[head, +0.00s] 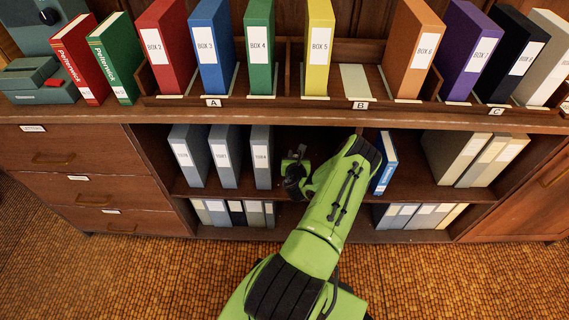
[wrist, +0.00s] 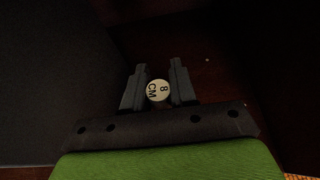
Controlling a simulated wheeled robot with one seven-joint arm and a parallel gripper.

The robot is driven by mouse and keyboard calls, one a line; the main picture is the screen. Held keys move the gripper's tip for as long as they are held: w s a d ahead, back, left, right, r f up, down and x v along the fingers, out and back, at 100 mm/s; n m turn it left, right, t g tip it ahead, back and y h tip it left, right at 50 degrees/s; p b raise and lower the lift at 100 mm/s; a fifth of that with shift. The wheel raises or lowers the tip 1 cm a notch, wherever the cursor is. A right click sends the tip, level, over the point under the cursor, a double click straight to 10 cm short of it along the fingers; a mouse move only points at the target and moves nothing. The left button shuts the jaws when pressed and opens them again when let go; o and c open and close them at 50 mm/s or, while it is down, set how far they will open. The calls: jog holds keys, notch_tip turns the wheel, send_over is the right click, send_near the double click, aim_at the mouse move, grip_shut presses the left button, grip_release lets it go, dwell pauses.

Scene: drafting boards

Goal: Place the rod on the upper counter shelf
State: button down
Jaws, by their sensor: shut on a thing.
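The rod (wrist: 158,91) shows in the wrist view as a pale round end marked "8 CM". It sits between the two dark fingers of my gripper (wrist: 159,88), which is shut on it. The rod's length is hidden behind its end. In the head view my gripper (head: 294,172) is inside the open middle of the counter, at its upper shelf (head: 410,190), right of the grey binders. The rod cannot be made out there. I cannot tell whether it touches the shelf.
Grey binders (head: 225,158) stand left of my gripper and a blue book (head: 386,165) stands right of my arm. Pale binders (head: 470,160) stand further right. Coloured boxes (head: 319,45) stand in a rack on the countertop (head: 300,118). Drawers (head: 60,150) are at left.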

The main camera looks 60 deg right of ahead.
notch_tip(320, 180, down, 5)
jog(key=shift+f+b, duration=0.2)
jog(key=shift+b, duration=0.8)
jog(key=shift+f, duration=0.15)
jog(key=c, duration=0.9)
grip_release()
